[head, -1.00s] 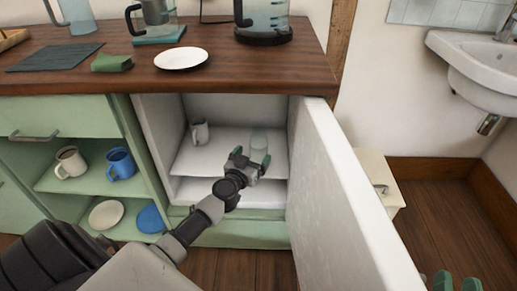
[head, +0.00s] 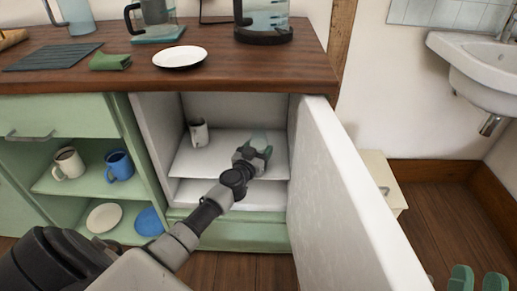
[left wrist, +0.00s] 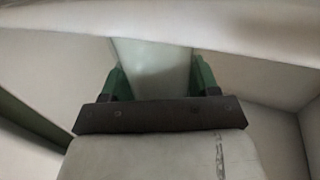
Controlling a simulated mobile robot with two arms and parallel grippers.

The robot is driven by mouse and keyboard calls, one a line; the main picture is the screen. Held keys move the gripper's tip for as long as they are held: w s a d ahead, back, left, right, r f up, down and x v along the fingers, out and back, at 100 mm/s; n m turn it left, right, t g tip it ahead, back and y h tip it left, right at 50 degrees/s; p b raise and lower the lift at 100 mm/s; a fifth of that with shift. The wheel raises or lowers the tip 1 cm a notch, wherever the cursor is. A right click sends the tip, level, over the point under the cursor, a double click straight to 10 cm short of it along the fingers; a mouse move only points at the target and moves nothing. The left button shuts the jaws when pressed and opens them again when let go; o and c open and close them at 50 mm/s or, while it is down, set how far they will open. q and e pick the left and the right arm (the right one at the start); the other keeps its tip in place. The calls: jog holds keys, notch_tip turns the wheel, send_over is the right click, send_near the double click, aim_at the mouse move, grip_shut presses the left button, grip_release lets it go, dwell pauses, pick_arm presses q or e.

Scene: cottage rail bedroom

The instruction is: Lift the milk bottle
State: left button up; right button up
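The milk bottle (left wrist: 150,68) is pale and greenish. It stands inside the open white fridge on the upper shelf (head: 210,155). In the head view it shows only faintly behind my left gripper (head: 259,151). In the left wrist view the bottle is between the two green fingers of my left gripper (left wrist: 160,82), one on each side. The fingers look spread, with the bottle filling most of the gap; whether they touch it is hard to see. My right gripper (head: 478,280) is open and empty at the lower right edge of the head view.
A grey-white mug (head: 199,133) stands on the same shelf, left of my left gripper. The open fridge door (head: 340,205) stands to the right of the arm. The wooden counter (head: 225,70) with a white plate (head: 180,57) is above. Open green shelves with mugs are at left.

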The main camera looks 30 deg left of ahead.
aim_at(256, 134)
pick_arm(q)
jog(key=c, duration=0.6)
jog(key=shift+o, duration=0.2)
jog(key=shift+r, duration=0.15)
pick_arm(e)
jog(key=shift+w+f, duration=0.1)
jog(key=shift+w, duration=0.05)
